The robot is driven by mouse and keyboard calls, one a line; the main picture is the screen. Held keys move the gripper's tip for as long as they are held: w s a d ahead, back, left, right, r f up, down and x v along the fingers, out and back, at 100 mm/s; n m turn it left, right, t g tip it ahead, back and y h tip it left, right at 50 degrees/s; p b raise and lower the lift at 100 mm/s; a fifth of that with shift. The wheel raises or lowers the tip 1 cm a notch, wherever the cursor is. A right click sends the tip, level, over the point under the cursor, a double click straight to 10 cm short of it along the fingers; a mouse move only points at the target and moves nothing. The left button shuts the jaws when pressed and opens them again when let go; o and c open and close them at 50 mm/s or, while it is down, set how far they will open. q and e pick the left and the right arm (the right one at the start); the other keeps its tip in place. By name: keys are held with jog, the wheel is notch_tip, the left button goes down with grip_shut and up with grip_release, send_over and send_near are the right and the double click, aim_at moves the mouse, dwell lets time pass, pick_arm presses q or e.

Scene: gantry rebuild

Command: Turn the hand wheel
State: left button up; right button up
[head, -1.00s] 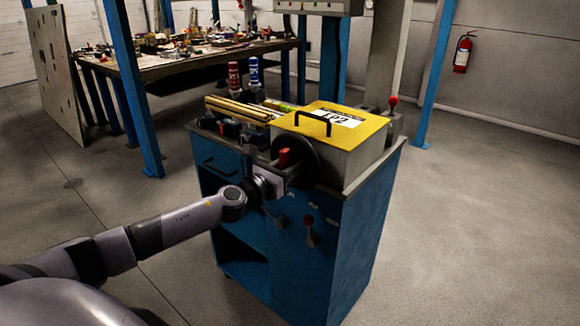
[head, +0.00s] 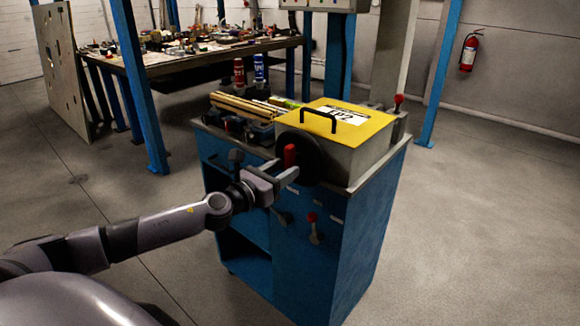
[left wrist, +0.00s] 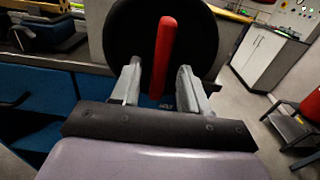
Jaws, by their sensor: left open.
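The black round hand wheel (head: 309,158) stands upright on the front of the yellow-topped box, and its red handle (head: 290,155) sticks out toward me. My left gripper (head: 283,172) is open, with its fingertips at the red handle. In the left wrist view, the red handle (left wrist: 165,55) rises between the two grey fingers (left wrist: 158,82), with a gap on each side. The dark wheel disc (left wrist: 203,38) fills the space behind it. My right gripper is not in view.
The wheel's box (head: 365,155) sits on a blue cabinet (head: 361,235). A red-knobbed lever (head: 313,228) projects from the cabinet front below the wheel. A cluttered workbench (head: 170,66) and blue posts stand behind. The floor to the right is clear.

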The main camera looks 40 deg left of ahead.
pick_arm(q)
jog(key=shift+s+a, duration=0.1)
jog(key=shift+s, duration=1.1)
jog(key=s+d+f+n+g, duration=0.2)
jog(key=s+d+f+n, duration=0.3)
jog(key=f+n, duration=0.3)
jog(key=s+d+f+n+g, duration=0.2)
jog(key=s+d+f+n, duration=0.35)
jog(key=f+n, duration=0.25)
jog(key=s+d+f+n+g+p, duration=0.1)
jog(key=s+d+f+n, duration=0.3)
jog(key=s+n, duration=0.3)
jog(key=s+d+f+n+g, duration=0.2)
jog(key=s+d+f+n, duration=0.2)
jog(key=s+n, duration=0.3)
jog(key=d+n, duration=0.1)
jog(key=n, duration=0.3)
jog(key=shift+s+d+n+g+h+p, duration=0.2)
jog(key=shift+s+n+g+h+p, duration=0.1)
jog(key=shift+n+p, duration=0.1)
